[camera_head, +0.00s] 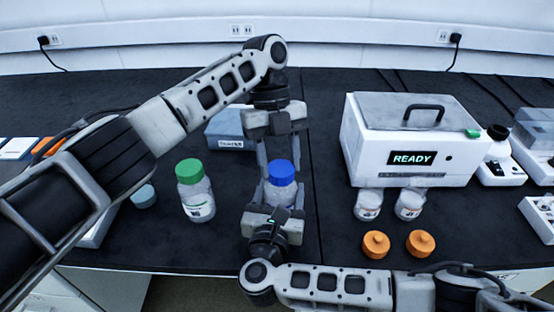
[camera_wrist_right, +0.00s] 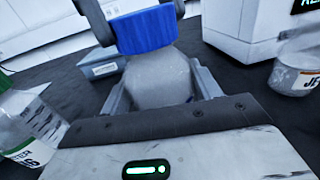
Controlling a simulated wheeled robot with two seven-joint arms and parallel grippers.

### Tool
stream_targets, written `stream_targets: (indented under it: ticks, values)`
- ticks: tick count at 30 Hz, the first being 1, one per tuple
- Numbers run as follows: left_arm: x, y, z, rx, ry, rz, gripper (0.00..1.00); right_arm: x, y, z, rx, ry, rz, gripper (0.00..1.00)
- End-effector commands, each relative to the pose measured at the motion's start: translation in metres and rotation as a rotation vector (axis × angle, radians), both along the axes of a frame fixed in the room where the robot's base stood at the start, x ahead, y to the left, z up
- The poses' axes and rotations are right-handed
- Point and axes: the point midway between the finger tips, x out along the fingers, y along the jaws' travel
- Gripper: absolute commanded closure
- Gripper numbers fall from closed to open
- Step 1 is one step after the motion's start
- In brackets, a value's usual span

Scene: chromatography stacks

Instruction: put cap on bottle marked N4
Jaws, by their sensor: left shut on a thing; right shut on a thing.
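A clear bottle (camera_head: 280,193) with a blue cap (camera_head: 281,172) is between my two grippers near the middle of the table. My left gripper (camera_head: 280,163) reaches down from above and is shut on the blue cap. My right gripper (camera_head: 281,190) comes from the front and is shut on the bottle's body. In the right wrist view, the blue cap (camera_wrist_right: 146,30) sits at the top of the bottle (camera_wrist_right: 160,80), between the left fingers. I cannot tell whether it is seated. The bottle's marking is hidden, so I cannot read N4.
A green-capped bottle (camera_head: 195,192) stands left of my grippers. Two open-looking jars (camera_head: 368,204) (camera_head: 410,204) and two orange caps (camera_head: 376,244) (camera_head: 420,243) are to the right. A white box reading READY (camera_head: 375,150) stands behind them. A blue-grey box (camera_head: 228,128) is behind my left gripper.

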Motion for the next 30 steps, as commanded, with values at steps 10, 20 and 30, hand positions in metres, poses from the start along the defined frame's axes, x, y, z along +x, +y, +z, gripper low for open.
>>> stream_targets:
  ticks: [10,20,30]
  values:
    - [-0.0006,-0.0072,0.0006,0.003,-0.003,-0.726,0.79,-0.0007,0.0008,-0.0004,-0.002,0.001,0.003,1.00]
    - [-0.0003,-0.0073,0.0005,-0.003,-0.001,-0.899,0.79,-0.0008,0.0010,-0.0004,-0.001,0.002,0.003,1.00]
    - [-0.0004,-0.0072,0.0001,-0.004,-0.001,-0.896,0.32,-0.0008,0.0009,-0.0005,0.000,0.002,0.003,1.00]
